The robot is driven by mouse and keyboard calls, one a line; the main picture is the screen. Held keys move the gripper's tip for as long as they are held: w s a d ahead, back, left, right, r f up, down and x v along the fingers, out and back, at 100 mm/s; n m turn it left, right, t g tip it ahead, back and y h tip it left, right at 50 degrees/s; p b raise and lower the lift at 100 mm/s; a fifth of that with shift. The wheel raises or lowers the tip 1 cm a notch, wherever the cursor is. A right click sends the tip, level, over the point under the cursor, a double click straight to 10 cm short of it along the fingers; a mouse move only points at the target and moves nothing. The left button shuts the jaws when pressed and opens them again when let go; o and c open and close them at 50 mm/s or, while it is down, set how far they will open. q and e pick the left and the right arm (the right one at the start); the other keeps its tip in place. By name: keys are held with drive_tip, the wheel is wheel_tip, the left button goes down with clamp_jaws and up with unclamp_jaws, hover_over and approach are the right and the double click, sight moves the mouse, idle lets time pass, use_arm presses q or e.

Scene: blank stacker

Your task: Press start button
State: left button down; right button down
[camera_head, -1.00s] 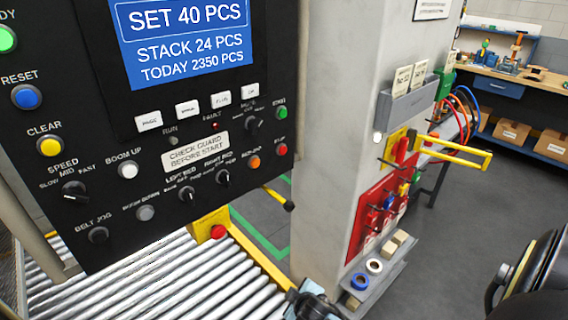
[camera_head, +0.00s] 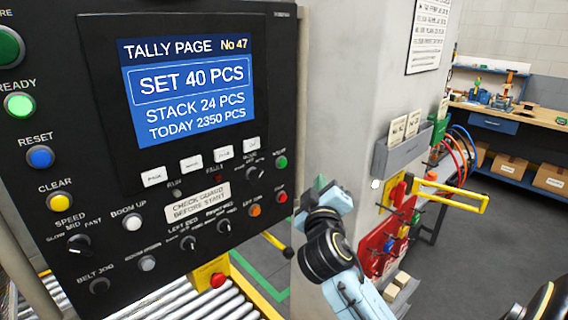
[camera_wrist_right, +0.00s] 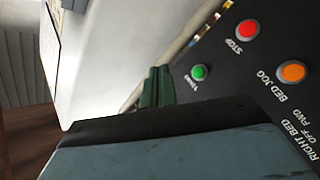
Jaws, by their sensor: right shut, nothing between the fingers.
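The start button is a small green button (camera_head: 281,161) near the right edge of the black control panel, above the red stop button (camera_head: 282,197). In the right wrist view the green button (camera_wrist_right: 199,72) shows clear and uncovered, with the red stop button (camera_wrist_right: 248,29) beside it. My right gripper (camera_head: 319,184) is shut and empty. It is just right of the panel's edge, below and to the right of the green button, with a gap visible in the picture. In the wrist view its dark green fingertips (camera_wrist_right: 156,87) appear apart from the button. My left gripper is not in view.
The panel carries a blue screen (camera_head: 188,92), an orange button (camera_head: 254,210) and several knobs close by. A grey pillar (camera_head: 345,100) stands behind my right gripper. A roller conveyor (camera_head: 165,305) runs below. A yellow bracket (camera_head: 450,195) sticks out from the pillar at right.

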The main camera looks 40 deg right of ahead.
sight(282, 163)
drive_tip(key=shift+w, duration=0.15)
drive_tip(key=w+b, duration=0.1)
drive_tip(key=w, duration=0.7)
drive_tip(key=shift+w+a+b, duration=0.3)
drive_tip(key=shift+a+b, duration=0.05)
drive_tip(key=shift+b, duration=0.05)
idle(1.9)
drive_tip(key=shift+w, duration=0.4)
